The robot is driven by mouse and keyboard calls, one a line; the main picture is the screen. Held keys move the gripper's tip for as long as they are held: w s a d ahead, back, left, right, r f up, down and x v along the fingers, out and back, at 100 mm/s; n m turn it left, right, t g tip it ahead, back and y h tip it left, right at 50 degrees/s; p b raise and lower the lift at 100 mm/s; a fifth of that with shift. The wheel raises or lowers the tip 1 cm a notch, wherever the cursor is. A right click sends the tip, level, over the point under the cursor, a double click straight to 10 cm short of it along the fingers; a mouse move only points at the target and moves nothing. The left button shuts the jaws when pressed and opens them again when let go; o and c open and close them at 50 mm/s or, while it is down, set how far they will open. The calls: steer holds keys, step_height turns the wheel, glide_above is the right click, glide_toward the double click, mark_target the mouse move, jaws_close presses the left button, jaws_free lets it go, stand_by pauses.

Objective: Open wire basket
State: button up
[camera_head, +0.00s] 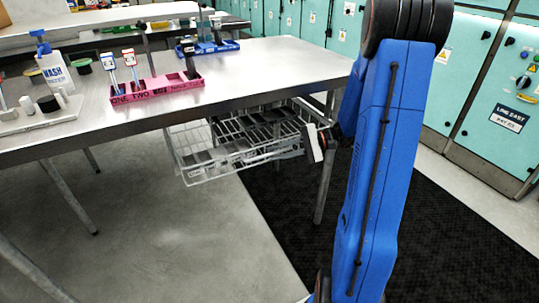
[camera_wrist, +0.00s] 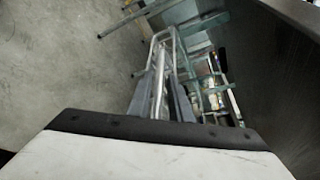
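The wire basket (camera_head: 205,170) hangs under the metal table in the head view, and part of it sticks out past the table's front edge. My gripper (camera_head: 290,153) is at the basket's right side, just below the tabletop, with its fingers pointing left towards the wires. In the wrist view, the two grey fingers of my gripper (camera_wrist: 161,85) lie close on either side of a pale wire bar of the basket (camera_wrist: 160,60). I cannot tell whether they press on it. What the basket holds is unclear.
The metal table (camera_head: 270,70) stands above the basket. On it are a pink holder (camera_head: 155,91), a blue holder (camera_head: 212,47) and a spray bottle (camera_head: 54,70). A table leg (camera_head: 323,190) stands near my gripper. A black mat (camera_head: 430,235) covers the floor at right.

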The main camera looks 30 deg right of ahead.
steer(key=shift+x, duration=1.35)
jaws_close()
